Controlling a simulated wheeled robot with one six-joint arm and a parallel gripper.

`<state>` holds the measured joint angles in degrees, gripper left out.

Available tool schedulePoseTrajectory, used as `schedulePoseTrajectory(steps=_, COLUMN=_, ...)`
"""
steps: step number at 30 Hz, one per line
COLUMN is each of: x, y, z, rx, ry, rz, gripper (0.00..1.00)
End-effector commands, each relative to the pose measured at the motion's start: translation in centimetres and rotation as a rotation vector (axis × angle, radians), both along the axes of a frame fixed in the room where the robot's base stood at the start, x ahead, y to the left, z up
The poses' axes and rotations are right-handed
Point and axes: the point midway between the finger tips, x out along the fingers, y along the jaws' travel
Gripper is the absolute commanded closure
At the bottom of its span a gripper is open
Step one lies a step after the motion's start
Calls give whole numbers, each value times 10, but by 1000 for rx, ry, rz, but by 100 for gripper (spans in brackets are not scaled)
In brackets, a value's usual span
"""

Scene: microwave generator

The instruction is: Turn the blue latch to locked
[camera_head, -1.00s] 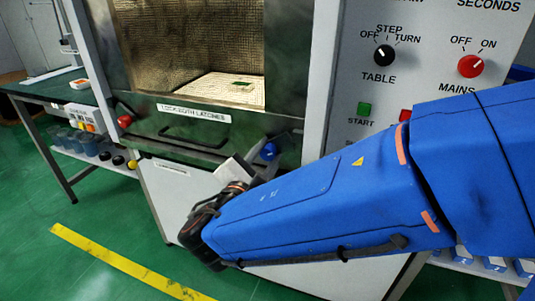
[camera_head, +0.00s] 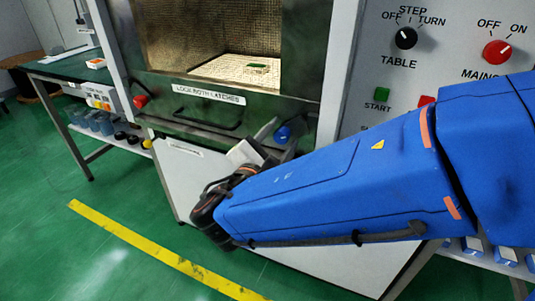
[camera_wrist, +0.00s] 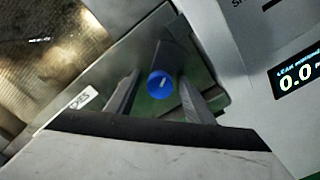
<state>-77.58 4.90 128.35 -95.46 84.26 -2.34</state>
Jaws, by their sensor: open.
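The blue latch (camera_head: 283,134) is a round knob at the lower right corner of the microwave door (camera_head: 190,109). In the wrist view the latch (camera_wrist: 160,84) shows a pale mark running obliquely across its face. My gripper (camera_head: 279,141) is at the latch from the lower left, with its jaws open. In the wrist view one finger stands on each side of the knob with a visible gap; I cannot tell how deep the knob sits between them. A red latch (camera_head: 140,101) is at the door's left.
A "LOCK BOTH LATCHES" label (camera_head: 209,94) and a dark door handle (camera_head: 207,123) lie left of the blue latch. The control panel (camera_head: 450,75) with table and mains knobs is to the right. A side table (camera_head: 60,68) stands left.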

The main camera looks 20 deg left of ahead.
Motion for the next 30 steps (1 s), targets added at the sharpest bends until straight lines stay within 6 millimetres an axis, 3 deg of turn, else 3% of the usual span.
schedulePoseTrajectory(steps=30, x=-148, y=12, z=0, rx=0, ry=1, rz=2, gripper=52)
